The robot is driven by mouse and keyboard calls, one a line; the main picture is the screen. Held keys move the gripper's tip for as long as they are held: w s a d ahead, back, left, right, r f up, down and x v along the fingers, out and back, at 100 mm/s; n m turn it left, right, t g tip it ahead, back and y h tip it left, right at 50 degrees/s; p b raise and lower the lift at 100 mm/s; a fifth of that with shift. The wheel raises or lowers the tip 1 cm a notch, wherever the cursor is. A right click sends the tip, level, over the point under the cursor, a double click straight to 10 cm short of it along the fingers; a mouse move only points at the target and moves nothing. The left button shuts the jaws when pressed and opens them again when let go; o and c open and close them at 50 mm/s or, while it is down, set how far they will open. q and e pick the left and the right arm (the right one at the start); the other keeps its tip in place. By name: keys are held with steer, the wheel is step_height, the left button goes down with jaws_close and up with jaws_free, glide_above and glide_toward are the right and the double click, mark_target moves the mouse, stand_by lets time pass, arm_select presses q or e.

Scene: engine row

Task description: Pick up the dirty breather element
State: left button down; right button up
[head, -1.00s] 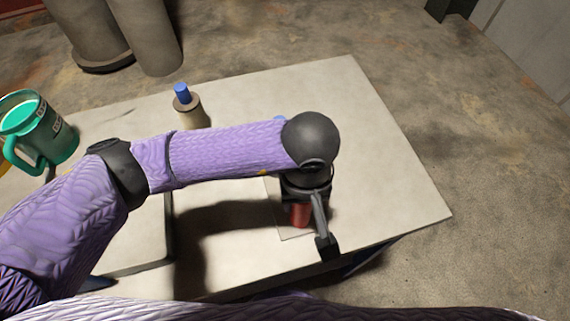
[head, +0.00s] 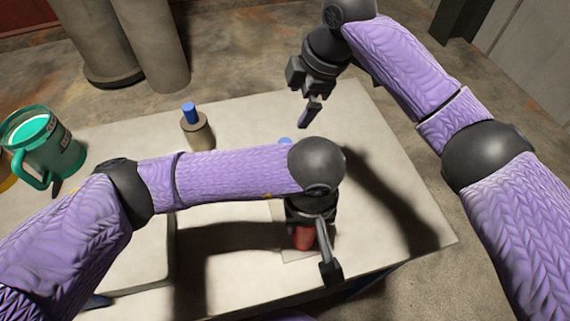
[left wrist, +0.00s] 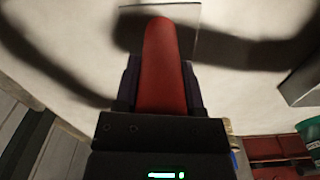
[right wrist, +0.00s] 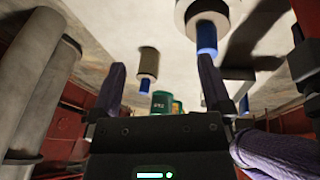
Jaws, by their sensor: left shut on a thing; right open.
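A tan cylinder with a blue top (head: 197,132) stands upright on the pale table, left of centre. In the right wrist view it looks browner (right wrist: 148,62) than a second, paler cylinder with a blue end (right wrist: 203,20). The second one's blue top (head: 285,140) just shows behind my left arm in the head view. I cannot tell for certain which is the dirty element. My right gripper (head: 303,97) is open and empty above the table's far side, right of the tan cylinder. My left gripper (head: 311,240) is shut on a red object (left wrist: 163,65) at the table's front.
A thin square plate (head: 300,256) lies under the red object. A teal mug (head: 52,160) stands at the table's left, and a flat pale tray or lid (head: 145,250) lies at front left. Large grey cylinders (head: 155,50) rise behind. My left arm crosses low over the table's middle.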

steer(key=s+a+n+h, duration=0.1)
steer(key=s+n, duration=0.1)
steer(key=s+r+n+h, duration=0.1)
steer(key=h, duration=0.1)
steer(key=s+a+r+n+h, duration=0.1)
steer(key=s+n, duration=0.1)
steer(key=shift+s+a+r+n, duration=0.2)
steer(key=shift+s+a+n, duration=0.1)
steer(key=f, duration=1.1)
steer(key=shift+w+d, duration=0.2)
steer(key=shift+w, duration=0.1)
steer(key=c, duration=1.1)
steer(key=shift+o, duration=0.3)
step_height(320, 180, up, 10)
steer(key=o, duration=0.7)
steer(key=shift+g, duration=0.3)
steer(key=c, duration=0.8)
arm_select(q)
steer(key=shift+c, duration=0.5)
jaws_free()
